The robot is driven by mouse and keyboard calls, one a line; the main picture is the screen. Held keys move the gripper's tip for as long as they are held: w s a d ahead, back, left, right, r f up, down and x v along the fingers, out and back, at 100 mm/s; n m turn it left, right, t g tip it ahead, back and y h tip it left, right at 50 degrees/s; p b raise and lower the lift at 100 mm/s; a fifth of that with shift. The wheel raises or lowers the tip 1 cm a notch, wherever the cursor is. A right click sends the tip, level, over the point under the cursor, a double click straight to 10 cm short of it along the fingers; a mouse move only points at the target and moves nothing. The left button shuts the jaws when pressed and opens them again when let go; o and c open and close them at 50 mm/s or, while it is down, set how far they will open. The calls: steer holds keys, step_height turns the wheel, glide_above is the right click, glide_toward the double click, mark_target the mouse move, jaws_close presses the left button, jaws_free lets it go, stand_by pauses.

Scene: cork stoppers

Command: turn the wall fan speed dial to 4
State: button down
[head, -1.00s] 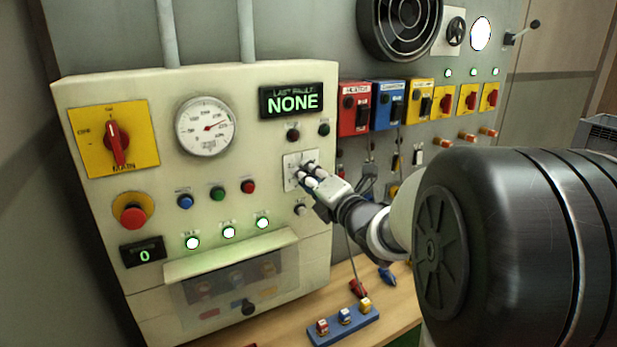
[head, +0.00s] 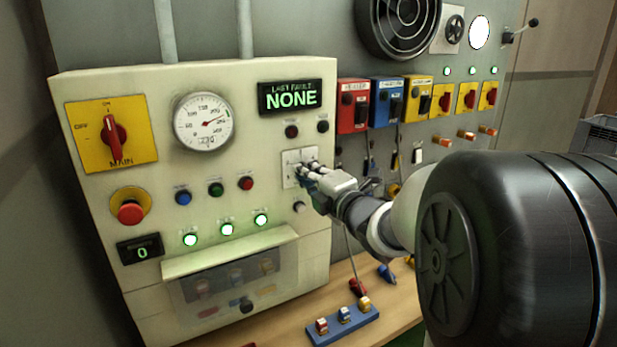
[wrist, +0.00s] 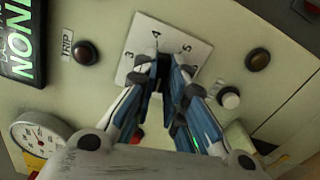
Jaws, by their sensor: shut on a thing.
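A white dial plate (head: 291,157) with numbers is on the cream control panel, below the "LAST FAULT" display. My gripper (head: 304,171) is at this plate. In the wrist view my gripper (wrist: 165,68) has its fingers shut on the dial knob at the plate's middle. The fingers hide nearly all of the knob, so I cannot tell which number it points to.
The display (head: 291,96) reads NONE. Dark buttons (head: 292,131) sit just above the plate and a white knob (head: 299,207) below it. The wall fan (head: 400,22) is at the upper right. Red, blue and yellow boxes (head: 388,103) stand right of the panel.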

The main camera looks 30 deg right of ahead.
steer(key=shift+w+d+r+m+p, duration=0.15)
steer(key=shift+m+p, duration=1.7)
steer(key=shift+m, duration=3.45)
steer(key=shift+s+a+r+m+p, duration=0.1)
steer(key=shift+m+p, duration=1.7)
steer(key=shift+m, duration=3.5)
steer(key=shift+w+d+r+m+p, duration=0.15)
steer(key=shift+m+p, duration=1.7)
steer(key=shift+m, duration=3.45)
steer(key=shift+s, duration=0.1)
steer(key=c, duration=1.7)
jaws_free()
steer(key=shift+a, duration=0.15)
steer(key=shift+o, duration=0.3)
steer(key=shift+f, duration=0.2)
